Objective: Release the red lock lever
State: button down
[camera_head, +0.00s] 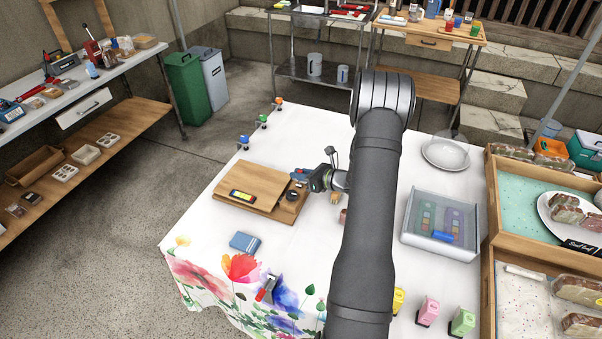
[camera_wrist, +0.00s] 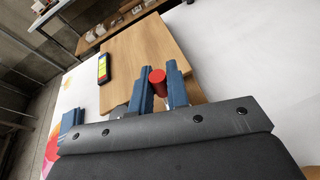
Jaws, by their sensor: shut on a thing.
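The red lock lever (camera_wrist: 157,82) shows in the wrist view as a short red cylinder between the two blue fingers of my gripper (camera_wrist: 161,77). The fingers are closed on it. The device also shows in the wrist view (camera_wrist: 135,50), with a raised wooden panel. A black strip with a yellow, red and green label (camera_head: 242,196) lies on its left part. The lever's base is hidden by my fingers.
A dark round knob (camera_head: 292,196) is close to my gripper. A blue box (camera_head: 244,242) and a red-and-grey tool (camera_head: 266,289) lie nearer on the white cloth. A clear-lidded case (camera_head: 440,222) and a plate (camera_head: 446,154) stand to the right. Cloth between them is partly free.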

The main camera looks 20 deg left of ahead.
jog(key=shift+s+n+t, duration=0.3)
jog(key=shift+s+n, duration=0.05)
jog(key=shift+n, duration=0.35)
jog(key=c, duration=1.4)
grip_release()
jog(key=v, duration=1.7)
jog(key=shift+s+d+f, duration=0.1)
jog(key=shift+s+d, duration=0.1)
jog(key=shift+d, duration=0.05)
